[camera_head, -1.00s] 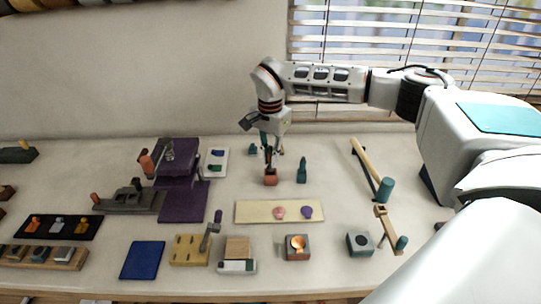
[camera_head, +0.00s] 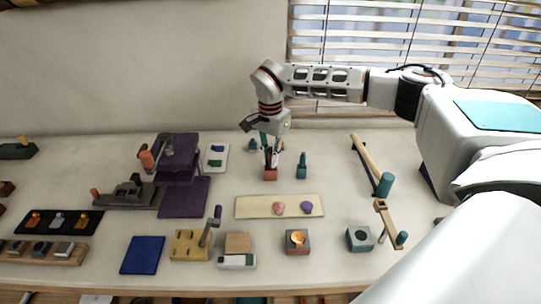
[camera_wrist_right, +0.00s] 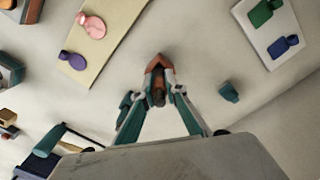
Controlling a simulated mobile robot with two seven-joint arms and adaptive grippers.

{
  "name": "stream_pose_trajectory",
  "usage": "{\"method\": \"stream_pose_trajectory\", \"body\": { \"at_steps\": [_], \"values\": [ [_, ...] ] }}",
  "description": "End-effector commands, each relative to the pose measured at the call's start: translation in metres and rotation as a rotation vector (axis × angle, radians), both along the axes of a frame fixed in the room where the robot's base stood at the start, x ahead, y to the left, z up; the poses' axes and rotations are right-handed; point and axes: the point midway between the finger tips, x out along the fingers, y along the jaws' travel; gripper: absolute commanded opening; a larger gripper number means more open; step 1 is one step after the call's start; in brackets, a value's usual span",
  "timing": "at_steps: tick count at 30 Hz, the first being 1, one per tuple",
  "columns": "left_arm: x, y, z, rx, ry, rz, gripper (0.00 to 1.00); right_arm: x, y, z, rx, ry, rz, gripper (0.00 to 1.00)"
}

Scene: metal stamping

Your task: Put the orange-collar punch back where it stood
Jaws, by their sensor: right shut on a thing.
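The orange-collar punch (camera_head: 270,175) is upright at the back middle of the table, its orange part low down and at or just above the tabletop; I cannot tell whether it touches. My right gripper (camera_head: 271,158) points down from above and is shut on its upper part. In the right wrist view the punch (camera_wrist_right: 158,84) sits between the fingertips (camera_wrist_right: 159,96), with a brown shaft and an orange part beyond. The fingers hide some of the shaft. My left gripper is not in view.
A teal upright piece (camera_head: 302,168) stands close right of the punch. A small teal piece (camera_head: 253,147) is behind left. A cream mat (camera_head: 246,208) with pink and purple pieces lies in front. A purple press (camera_head: 180,180) and white tray (camera_head: 223,168) are left.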

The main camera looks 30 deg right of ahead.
Motion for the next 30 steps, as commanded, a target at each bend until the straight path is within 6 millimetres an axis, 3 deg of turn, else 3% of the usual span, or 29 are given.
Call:
{"method": "stream_pose_trajectory", "body": {
  "at_steps": [22, 23, 25, 30],
  "values": [
    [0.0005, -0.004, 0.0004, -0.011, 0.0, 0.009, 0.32, -0.0005, 0.0003, -0.0114, 0.0, 0.002, 0.0, 0.0],
    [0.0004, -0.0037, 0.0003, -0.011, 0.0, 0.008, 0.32, -0.0003, 0.0004, -0.0117, 0.001, 0.001, 0.0, 0.14],
    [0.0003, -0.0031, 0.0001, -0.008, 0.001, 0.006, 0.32, -0.0002, 0.0003, -0.0113, 0.001, 0.001, 0.0, 0.31],
    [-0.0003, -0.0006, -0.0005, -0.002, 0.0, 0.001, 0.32, -0.0003, 0.0004, -0.0115, 0.001, 0.001, 0.001, 0.31]
  ]
}}
